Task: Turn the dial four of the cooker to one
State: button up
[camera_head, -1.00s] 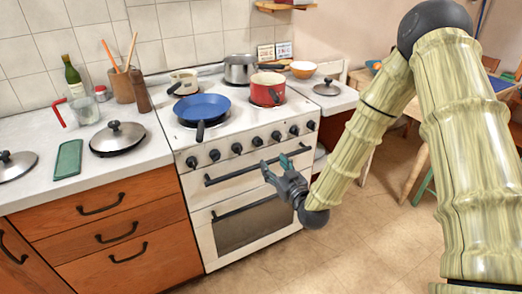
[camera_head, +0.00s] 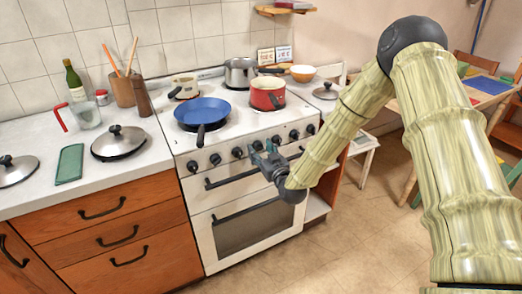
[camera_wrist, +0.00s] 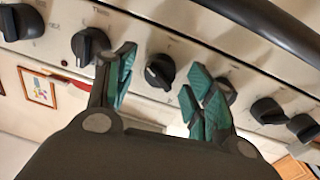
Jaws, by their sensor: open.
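The white cooker (camera_head: 240,215) has a row of several black dials on its front panel. My gripper (camera_head: 264,150) is in front of that row near its middle, hiding part of the dials around the fourth from the left. In the wrist view, my gripper (camera_wrist: 160,88) is open, its green-tipped fingers apart. A black dial (camera_wrist: 160,70) shows between the fingertips; I cannot tell whether they touch it. Another dial (camera_wrist: 226,92) is partly hidden behind the finger on the right. I cannot read the dial settings or tell for sure which dial is dial four.
The black oven handle (camera_head: 222,179) runs below the dials; a dark bar (camera_wrist: 255,28) crosses the top right of the wrist view. A blue pan (camera_head: 201,110) and red pot (camera_head: 267,94) stand on the hob. Floor is clear in front of the cooker.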

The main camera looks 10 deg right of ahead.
jog(key=shift+w, duration=0.1)
jog(key=c, duration=1)
jog(key=shift+n, duration=0.3)
jog(key=n+b, duration=0.1)
jog(key=n, duration=0.1)
jog(key=n+b, duration=0.2)
jog(key=shift+a+f+n, duration=0.1)
jog(key=shift+f+n, duration=0.1)
jog(key=shift+n, duration=0.1)
jog(key=n+b, duration=0.2)
jog(key=n, duration=0.1)
jog(key=shift+n+y, duration=0.3)
jog(key=shift+n+b, duration=0.85)
jog(key=shift+n, duration=0.75)
